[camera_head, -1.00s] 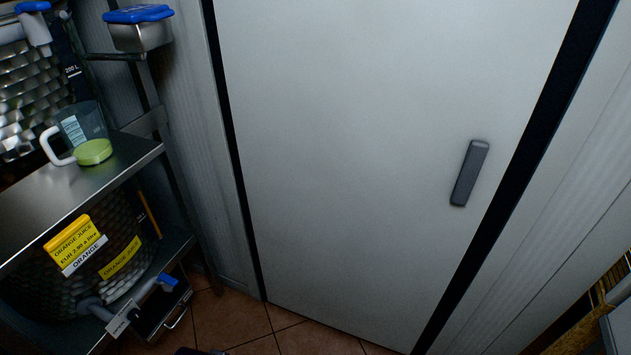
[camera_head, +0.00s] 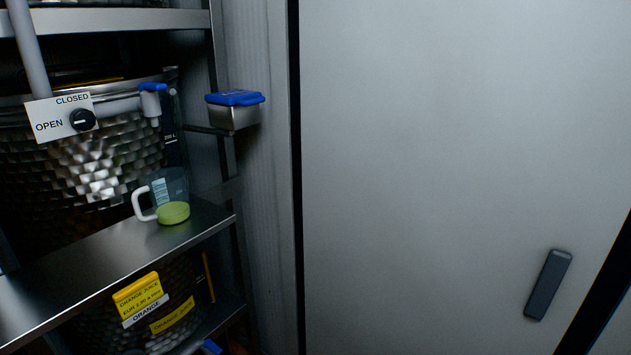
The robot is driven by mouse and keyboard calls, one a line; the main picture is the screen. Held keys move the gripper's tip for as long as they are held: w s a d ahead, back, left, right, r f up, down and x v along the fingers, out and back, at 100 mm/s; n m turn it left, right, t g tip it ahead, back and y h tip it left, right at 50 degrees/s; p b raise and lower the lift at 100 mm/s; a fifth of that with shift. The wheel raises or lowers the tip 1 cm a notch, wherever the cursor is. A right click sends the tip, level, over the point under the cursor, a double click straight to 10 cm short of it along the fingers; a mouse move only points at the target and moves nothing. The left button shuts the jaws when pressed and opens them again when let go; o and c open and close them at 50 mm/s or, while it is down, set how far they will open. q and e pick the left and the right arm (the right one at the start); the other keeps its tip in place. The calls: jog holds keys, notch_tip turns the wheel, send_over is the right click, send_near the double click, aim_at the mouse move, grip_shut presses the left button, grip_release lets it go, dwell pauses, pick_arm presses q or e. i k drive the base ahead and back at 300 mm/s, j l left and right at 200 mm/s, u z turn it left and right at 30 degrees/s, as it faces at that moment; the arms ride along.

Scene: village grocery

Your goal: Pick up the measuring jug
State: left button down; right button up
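The measuring jug (camera_head: 172,186) is clear, with a white handle on its left side and a pale scale label. Its bottom looks green. It stands upright on a steel shelf (camera_head: 130,255), near the shelf's right end. A tap with a blue top (camera_head: 152,98) hangs above it, in front of a dimpled steel tank (camera_head: 90,165). Neither of my grippers is in view.
A steel box with a blue lid (camera_head: 234,110) is mounted right of the tank. A yellow orange juice sign (camera_head: 140,294) is below the shelf. A large pale door with a dark handle (camera_head: 548,285) fills the right side.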

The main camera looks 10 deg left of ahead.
aim_at(168, 195)
jog(key=u, duration=1.25)
